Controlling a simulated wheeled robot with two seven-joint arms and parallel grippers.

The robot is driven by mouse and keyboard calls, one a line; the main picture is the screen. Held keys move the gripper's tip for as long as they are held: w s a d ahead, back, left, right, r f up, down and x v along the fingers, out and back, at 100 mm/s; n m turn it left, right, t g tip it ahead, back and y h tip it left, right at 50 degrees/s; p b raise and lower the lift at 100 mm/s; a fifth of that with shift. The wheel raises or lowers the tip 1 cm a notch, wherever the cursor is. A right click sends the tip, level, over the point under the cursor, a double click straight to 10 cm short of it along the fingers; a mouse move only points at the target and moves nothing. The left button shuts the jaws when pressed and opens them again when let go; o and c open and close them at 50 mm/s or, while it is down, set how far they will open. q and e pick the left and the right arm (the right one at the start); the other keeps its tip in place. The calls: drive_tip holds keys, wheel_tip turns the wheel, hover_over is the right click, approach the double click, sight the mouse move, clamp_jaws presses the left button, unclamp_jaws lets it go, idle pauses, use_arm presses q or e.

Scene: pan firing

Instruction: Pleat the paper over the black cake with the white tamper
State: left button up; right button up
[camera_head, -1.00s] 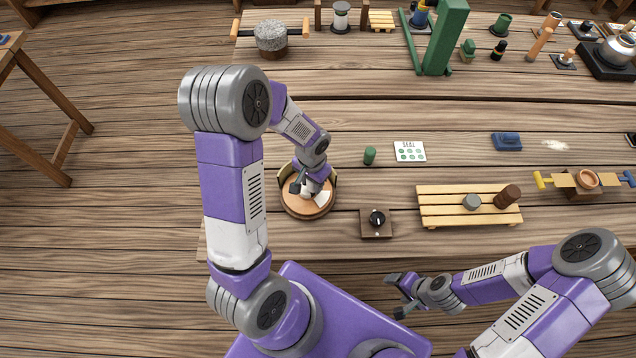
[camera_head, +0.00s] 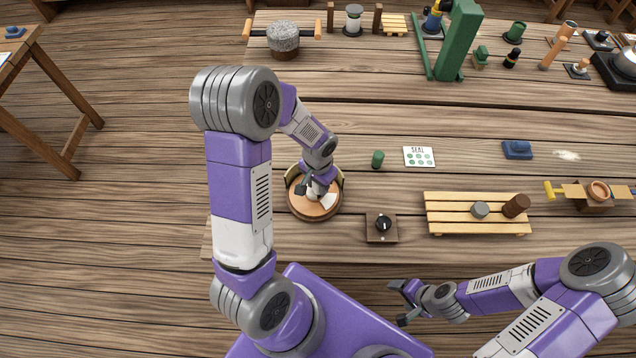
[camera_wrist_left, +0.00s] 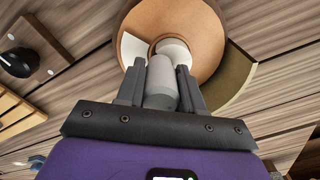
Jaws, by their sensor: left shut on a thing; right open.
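My left gripper (camera_head: 314,189) is shut on the white tamper (camera_wrist_left: 161,84) and holds it over the round wooden stand (camera_head: 309,213). In the left wrist view, the tamper's wide white end (camera_wrist_left: 175,50) is over the middle of the stand. A white paper flap (camera_head: 329,201) shows beside it, also in the left wrist view (camera_wrist_left: 131,48). I cannot make out the black cake; the tamper and gripper cover the middle. I cannot tell whether the tamper touches anything. My right gripper (camera_head: 405,303) is open and empty off the table's front edge.
An olive curved wall (camera_wrist_left: 236,82) stands along part of the stand's rim. A knob box (camera_head: 382,227), a slatted rack (camera_head: 450,212), a green cylinder (camera_head: 377,159) and a SEAL card (camera_head: 419,157) are to the right. Bare table lies between them.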

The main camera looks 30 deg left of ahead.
idle(0.6)
use_arm(q)
drive_tip(key=shift+r+p, duration=1.9)
drive_tip(key=shift+r, duration=0.6)
drive_tip(key=shift+f, duration=0.1)
